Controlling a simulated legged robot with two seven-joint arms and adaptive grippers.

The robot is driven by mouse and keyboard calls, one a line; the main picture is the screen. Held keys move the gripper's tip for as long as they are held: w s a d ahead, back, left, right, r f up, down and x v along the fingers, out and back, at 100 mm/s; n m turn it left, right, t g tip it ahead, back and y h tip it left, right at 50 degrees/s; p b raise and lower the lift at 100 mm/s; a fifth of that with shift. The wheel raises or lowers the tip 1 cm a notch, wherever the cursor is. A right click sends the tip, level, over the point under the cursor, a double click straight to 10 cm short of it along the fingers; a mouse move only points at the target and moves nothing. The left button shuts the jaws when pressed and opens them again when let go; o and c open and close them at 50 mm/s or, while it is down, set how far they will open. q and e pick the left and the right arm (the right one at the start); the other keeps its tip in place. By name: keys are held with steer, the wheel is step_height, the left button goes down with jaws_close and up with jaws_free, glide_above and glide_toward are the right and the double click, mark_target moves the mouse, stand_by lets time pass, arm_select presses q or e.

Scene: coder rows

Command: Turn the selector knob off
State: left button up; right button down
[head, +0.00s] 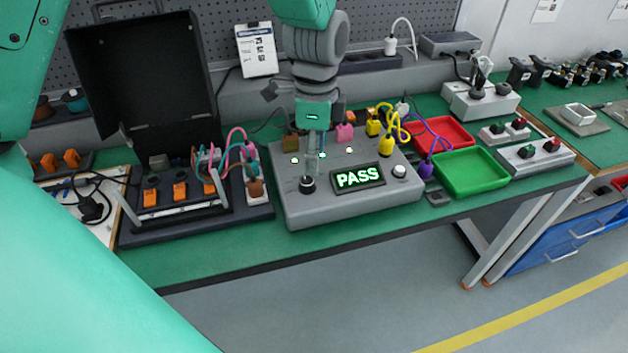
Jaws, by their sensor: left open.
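The selector knob (307,184) is a small black round knob at the front left of a grey tester box (338,212). I cannot tell which way it points. My right gripper is not in view.
A black open case (150,80) with orange switches stands left of the box. Red (446,133) and green (472,172) trays lie to the right. The green bench front (260,245) is clear.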

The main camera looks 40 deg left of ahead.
mark_target(304, 180)
arm_select(q)
steer(key=f, duration=0.2)
steer(key=a+f, duration=0.1)
steer(key=f, duration=0.1)
steer(key=shift+f, duration=0.15)
steer(key=a+f, duration=0.2)
steer(key=f, duration=0.1)
steer(key=shift+s+a+f+b, duration=0.2)
steer(key=shift+a+b, duration=0.1)
steer(key=shift+b, duration=0.1)
steer(key=shift+f, duration=0.15)
steer(key=d, duration=0.2)
steer(key=shift+d+r, duration=0.3)
steer(key=shift+d, duration=0.25)
steer(key=c, duration=0.4)
steer(key=shift+w, duration=0.1)
steer(key=c, duration=0.7)
steer(key=shift+a+f, duration=0.1)
steer(key=shift+a, duration=0.2)
jaws_close()
steer(key=shift+s+a+f, duration=0.1)
steer(key=shift+s+a, duration=0.1)
steer(key=shift+a, duration=0.45)
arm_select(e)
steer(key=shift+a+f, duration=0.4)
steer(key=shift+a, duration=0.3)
